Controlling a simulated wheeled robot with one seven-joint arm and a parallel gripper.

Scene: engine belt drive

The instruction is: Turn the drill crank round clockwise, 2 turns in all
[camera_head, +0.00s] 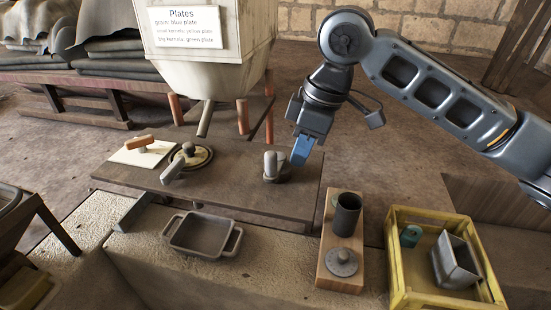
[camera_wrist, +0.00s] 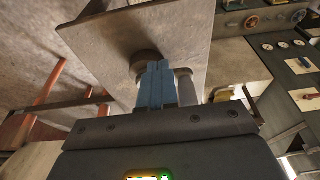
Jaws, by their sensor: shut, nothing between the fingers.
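The drill crank seems to be the grey piece (camera_head: 270,163) with a rounded upright handle on a dark round base, at the right end of the dark bench top. My gripper (camera_head: 299,160) is just right of that handle, pointing down, its blue fingers together and empty. In the wrist view the closed fingers (camera_wrist: 157,68) stand in front of the dark round base (camera_wrist: 146,57). The grey handle (camera_wrist: 187,86) rises right beside them. I cannot tell whether fingers and handle touch. The fingers hide part of the base.
The bench (camera_head: 228,186) also holds a round plate with a knob (camera_head: 189,155), a grey lever (camera_head: 172,168) and a white board (camera_head: 136,155). A hopper (camera_head: 205,55) stands behind. In front are a grey tray (camera_head: 202,233), a wooden board (camera_head: 326,262) and a yellow crate (camera_head: 397,272).

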